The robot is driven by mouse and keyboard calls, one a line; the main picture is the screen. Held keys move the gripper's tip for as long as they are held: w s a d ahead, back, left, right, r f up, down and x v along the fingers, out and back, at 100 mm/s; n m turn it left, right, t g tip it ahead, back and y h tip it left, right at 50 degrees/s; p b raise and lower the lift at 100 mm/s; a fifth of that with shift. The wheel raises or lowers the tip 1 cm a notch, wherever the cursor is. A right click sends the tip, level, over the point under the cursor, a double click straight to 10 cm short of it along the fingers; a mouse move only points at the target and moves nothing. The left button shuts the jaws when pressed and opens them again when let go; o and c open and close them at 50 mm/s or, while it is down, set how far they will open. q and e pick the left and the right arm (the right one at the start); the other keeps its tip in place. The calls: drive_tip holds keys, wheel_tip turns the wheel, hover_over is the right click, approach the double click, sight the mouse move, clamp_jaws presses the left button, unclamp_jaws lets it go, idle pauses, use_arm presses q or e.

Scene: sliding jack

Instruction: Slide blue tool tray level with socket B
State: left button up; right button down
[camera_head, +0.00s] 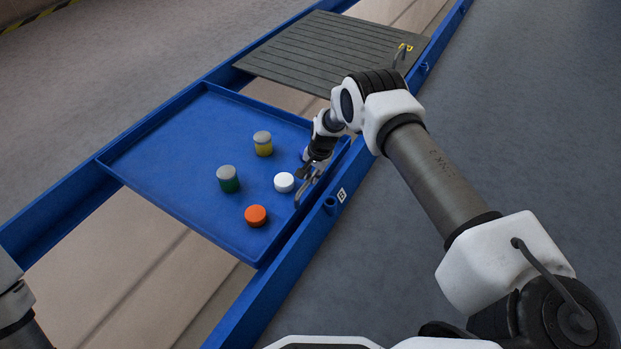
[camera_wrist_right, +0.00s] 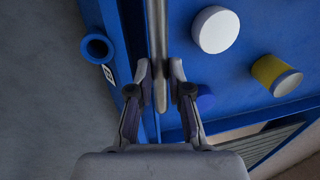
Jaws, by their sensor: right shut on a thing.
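The blue tool tray (camera_head: 185,150) sits between the blue rails in the head view and carries several small cylinders. My right gripper (camera_head: 303,184) is at the tray's right edge. In the right wrist view its fingers (camera_wrist_right: 160,85) are shut on a grey bar handle (camera_wrist_right: 157,35), which runs between them. A round blue socket (camera_head: 330,204) is on the right rail beside the handle, with a white tag (camera_head: 341,195) whose mark I cannot read surely. The socket also shows in the wrist view (camera_wrist_right: 96,47), left of the fingers. My left gripper is out of view.
A dark ribbed plate (camera_head: 320,52) lies beyond the tray. Another socket (camera_head: 424,68) is farther along the right rail.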

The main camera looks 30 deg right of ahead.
drive_tip(key=shift+w+d, duration=0.1)
drive_tip(key=shift+d, duration=0.05)
drive_tip(key=c, duration=1.1)
unclamp_jaws()
wheel_tip(320, 180, up, 12)
drive_tip(key=s+d, duration=0.1)
drive_tip(key=s, duration=0.1)
drive_tip(key=shift+f, duration=0.15)
drive_tip(key=shift+d, duration=0.1)
